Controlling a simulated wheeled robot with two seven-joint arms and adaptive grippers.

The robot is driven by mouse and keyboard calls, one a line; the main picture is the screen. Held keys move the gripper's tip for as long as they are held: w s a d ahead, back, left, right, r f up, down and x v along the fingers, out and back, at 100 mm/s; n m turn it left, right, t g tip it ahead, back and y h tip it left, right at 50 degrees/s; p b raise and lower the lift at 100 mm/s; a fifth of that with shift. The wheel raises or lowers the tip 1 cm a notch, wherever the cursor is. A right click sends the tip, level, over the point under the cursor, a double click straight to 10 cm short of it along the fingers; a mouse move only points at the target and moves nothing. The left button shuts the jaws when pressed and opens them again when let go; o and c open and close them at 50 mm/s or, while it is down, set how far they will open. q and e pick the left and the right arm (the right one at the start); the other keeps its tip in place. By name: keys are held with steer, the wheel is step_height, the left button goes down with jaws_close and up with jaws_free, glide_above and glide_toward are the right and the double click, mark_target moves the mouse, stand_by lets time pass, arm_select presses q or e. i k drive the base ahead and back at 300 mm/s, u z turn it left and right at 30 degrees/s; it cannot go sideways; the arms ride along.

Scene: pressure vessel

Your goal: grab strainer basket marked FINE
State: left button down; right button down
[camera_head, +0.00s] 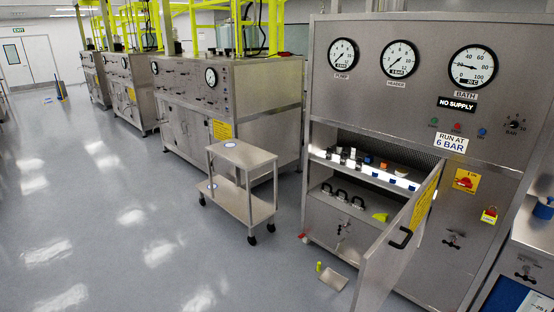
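No strainer basket marked FINE can be made out, and no such lettering is legible at this size. Several small items stand on a lit shelf (325,155) inside the open bay of the steel test cabinet (420,110). Among them are pale pieces (352,158), an orange piece (383,165) and blue pieces (392,181). They are too small to identify. Below the shelf is a lower compartment front with black handles (341,195) and a yellow-green block (380,217). Neither of my grippers is in view.
The cabinet's hinged door (385,264) stands open toward me. A two-tier steel cart (240,154) stands left of the cabinet. A grey plate (333,279) and a small yellow-green object (318,266) lie on the floor by the door. The floor (120,230) at left is clear.

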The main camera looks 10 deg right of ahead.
mark_target(344, 160)
steer(key=u, duration=0.15)
steer(key=i, duration=2.4)
steer(key=z, duration=1.45)
